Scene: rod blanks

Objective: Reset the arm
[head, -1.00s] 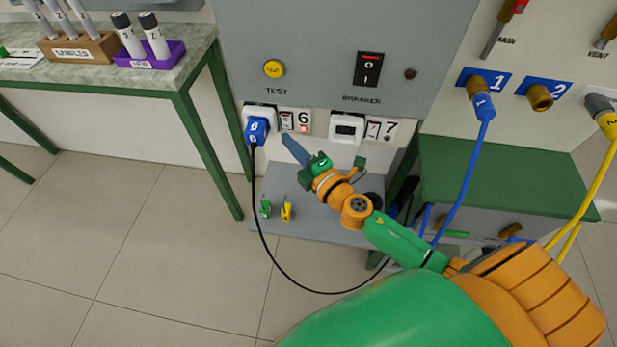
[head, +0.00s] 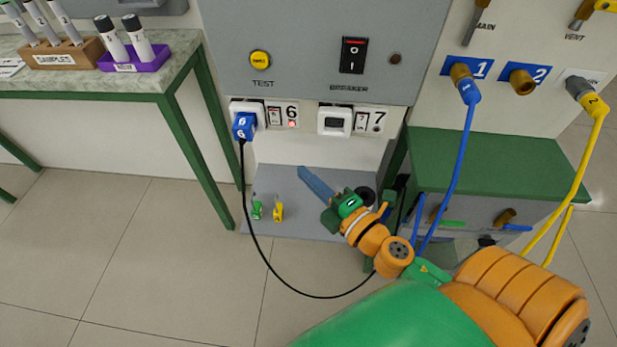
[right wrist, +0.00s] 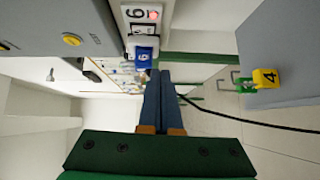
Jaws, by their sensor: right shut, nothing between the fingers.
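My right gripper (head: 316,182) is in the lower middle of the head view, over a low grey shelf. Its blue fingers are together and hold nothing. In the right wrist view the two shut fingers (right wrist: 163,100) lie side by side, apart from the blue plug. The blue plug marked 6 (head: 244,126) sits in the white socket beside the number 6, and a black cable hangs from it. The plug also shows in the right wrist view (right wrist: 144,55). My left gripper is not in view.
The low grey shelf (head: 300,215) holds small green and yellow tagged items (head: 277,212). A green cabinet (head: 490,160) stands at right, with blue and yellow hoses (head: 575,165) hanging past it. A bench (head: 80,80) with sample tubes stands at left. The floor at lower left is clear.

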